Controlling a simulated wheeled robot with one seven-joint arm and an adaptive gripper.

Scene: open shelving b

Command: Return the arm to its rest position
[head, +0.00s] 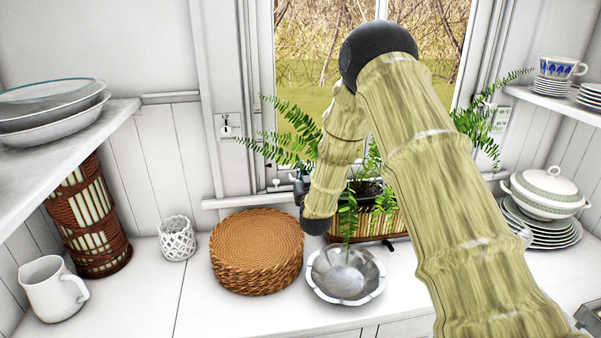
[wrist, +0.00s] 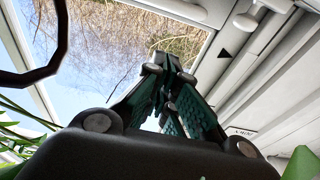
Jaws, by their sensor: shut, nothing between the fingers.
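My arm (head: 420,150) rises from the lower right, bends at a black elbow joint (head: 378,50) and comes down in front of the window. My gripper (wrist: 168,65) shows in the wrist view with its dark green-padded fingers drawn together at the tips, holding nothing. In the head view only a small dark part shows beside the lower arm link, near the window sill, above and behind the counter items. The fingertips cannot be made out there.
Below the arm are a silver bowl (head: 345,276) and a stack of woven mats (head: 257,250). A planter (head: 385,222) with ferns stands behind it. A white pitcher (head: 53,289) and lattice cup (head: 176,238) are left; a tureen (head: 548,192) on plates is right. Shelves flank both sides.

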